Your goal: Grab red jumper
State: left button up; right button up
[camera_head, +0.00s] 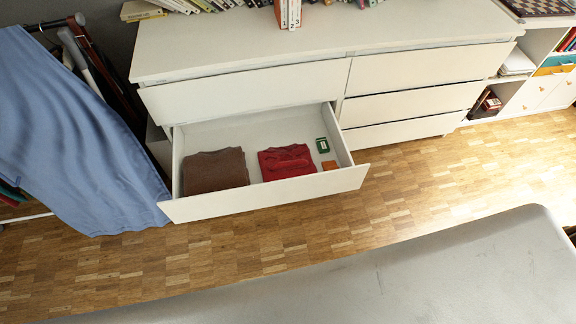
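A folded red jumper (286,162) lies in the open drawer (265,194) of the white dresser. A folded brown garment (215,171) lies to its left in the same drawer, with a small gap between them. A small green item (322,145) and a small orange item (329,165) lie to the right of the red jumper. Neither of my grippers is in view.
The dresser's other drawers (415,102) are shut. Books (288,12) stand on its top. A clothes rack with a blue cloth (75,135) stands at the left. Wooden floor (420,190) is clear in front. A grey surface (400,275) fills the bottom.

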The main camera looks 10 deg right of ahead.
aim_at(288, 162)
jog(key=l+u, duration=0.1)
jog(key=u, duration=0.45)
jog(key=l+u, duration=0.35)
jog(key=l, duration=0.25)
jog(key=l+u, duration=0.4)
jog(key=l, duration=0.2)
jog(key=l+u, duration=0.35)
jog(key=l, duration=0.3)
